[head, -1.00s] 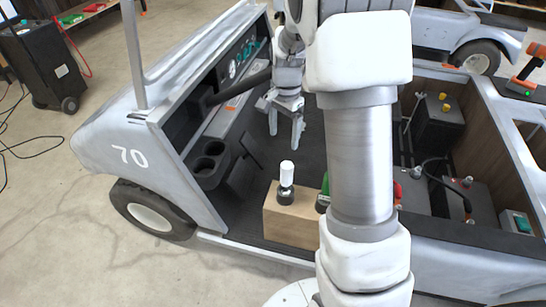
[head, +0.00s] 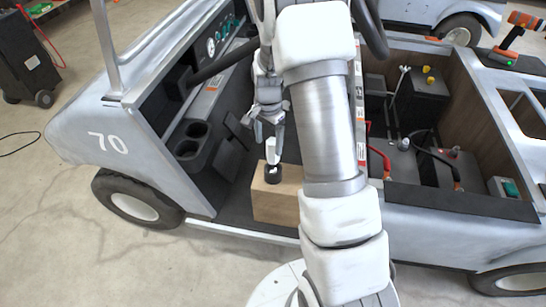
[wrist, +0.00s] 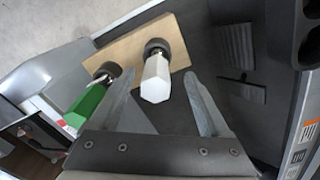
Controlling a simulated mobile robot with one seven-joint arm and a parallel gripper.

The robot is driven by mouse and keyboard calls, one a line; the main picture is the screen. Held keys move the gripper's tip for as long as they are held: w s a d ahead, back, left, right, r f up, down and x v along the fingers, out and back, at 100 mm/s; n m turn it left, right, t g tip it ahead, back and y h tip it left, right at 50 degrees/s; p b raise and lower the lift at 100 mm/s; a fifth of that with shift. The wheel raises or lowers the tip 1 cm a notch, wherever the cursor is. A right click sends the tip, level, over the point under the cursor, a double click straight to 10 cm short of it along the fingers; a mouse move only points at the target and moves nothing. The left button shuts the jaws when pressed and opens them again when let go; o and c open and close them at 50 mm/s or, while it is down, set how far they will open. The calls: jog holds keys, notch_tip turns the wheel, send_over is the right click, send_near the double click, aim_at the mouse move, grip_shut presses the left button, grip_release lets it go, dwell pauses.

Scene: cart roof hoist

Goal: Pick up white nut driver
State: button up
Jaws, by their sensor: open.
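The white nut driver (head: 272,153) stands upright with its white handle up and its black collar (head: 273,174) at the wooden block (head: 275,207). My gripper (head: 268,136) is open and empty, just above the handle in the head view. In the wrist view the white handle (wrist: 156,82) appears between the two spread fingers, with a gap on each side. Whether the fingertips are level with the handle's top, I cannot tell. A green-handled driver (wrist: 88,105) stands in the same block beside it. My arm hides the green one in the head view.
The block sits on the dark floor of the cart (head: 75,135), near its open side. Cup holders (head: 192,138) and the steering wheel (head: 222,62) are to the left. A bay with a red-handled lever (head: 445,163) lies right of my arm.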

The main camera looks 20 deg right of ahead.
aim_at(273, 151)
jog(key=f+b, duration=0.1)
jog(key=f, duration=0.1)
jog(key=d+f+b, duration=0.1)
jog(key=f, duration=0.2)
jog(key=shift+d, duration=0.2)
grip_shut()
jog(key=shift+w, duration=0.1)
dwell(1.0)
